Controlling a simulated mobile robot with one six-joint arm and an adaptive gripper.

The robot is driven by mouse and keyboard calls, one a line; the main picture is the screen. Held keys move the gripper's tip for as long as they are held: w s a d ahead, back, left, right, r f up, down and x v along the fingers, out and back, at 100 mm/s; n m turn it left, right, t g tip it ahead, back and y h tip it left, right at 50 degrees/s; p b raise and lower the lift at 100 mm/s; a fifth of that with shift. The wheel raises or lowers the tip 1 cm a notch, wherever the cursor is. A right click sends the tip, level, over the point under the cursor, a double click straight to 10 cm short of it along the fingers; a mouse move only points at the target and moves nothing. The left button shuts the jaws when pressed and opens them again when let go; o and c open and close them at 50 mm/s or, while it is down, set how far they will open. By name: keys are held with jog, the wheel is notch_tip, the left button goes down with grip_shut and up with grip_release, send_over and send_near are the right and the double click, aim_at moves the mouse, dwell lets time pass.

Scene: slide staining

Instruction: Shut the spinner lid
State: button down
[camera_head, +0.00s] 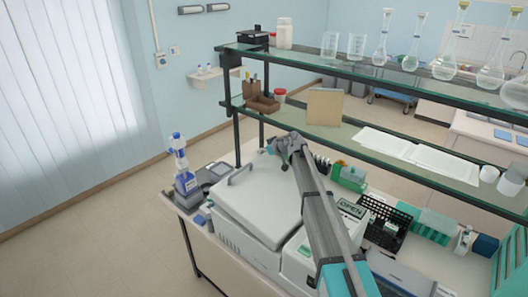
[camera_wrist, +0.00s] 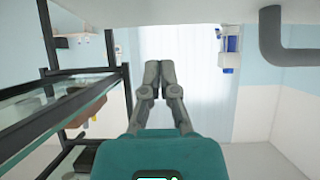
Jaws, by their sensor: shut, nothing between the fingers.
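The spinner is a white box-shaped machine (camera_head: 238,243) on the bench, with a broad pale lid (camera_head: 250,203) on top. The lid looks lowered over the body; I cannot tell whether it is fully closed. A grey bar handle (camera_head: 240,174) stands on the lid's left part, and the handle also shows at the upper right in the wrist view (camera_wrist: 285,45). My gripper (camera_head: 280,147) is over the far right edge of the lid, apart from the handle. In the wrist view my gripper (camera_wrist: 160,68) has its fingers together and empty, near the white lid surface (camera_wrist: 160,12).
A two-level glass shelf (camera_head: 310,125) with dark posts stands behind the spinner. A blue and white dispenser bottle (camera_head: 184,178) stands left of it. An OPEN label (camera_head: 351,209), a green rack (camera_head: 349,177) and a black basket (camera_head: 385,222) are at the right.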

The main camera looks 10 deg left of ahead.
jog(key=shift+s+d+r+p, duration=0.1)
jog(key=shift+d+r+p, duration=0.05)
jog(key=shift+r+p, duration=0.9)
jog(key=shift+s+d+r+p, duration=0.1)
jog(key=shift+d+r+p, duration=0.05)
jog(key=shift+r+p, duration=0.85)
jog(key=p+v, duration=0.5)
jog(key=v, duration=0.5)
jog(key=shift+a+r, duration=0.15)
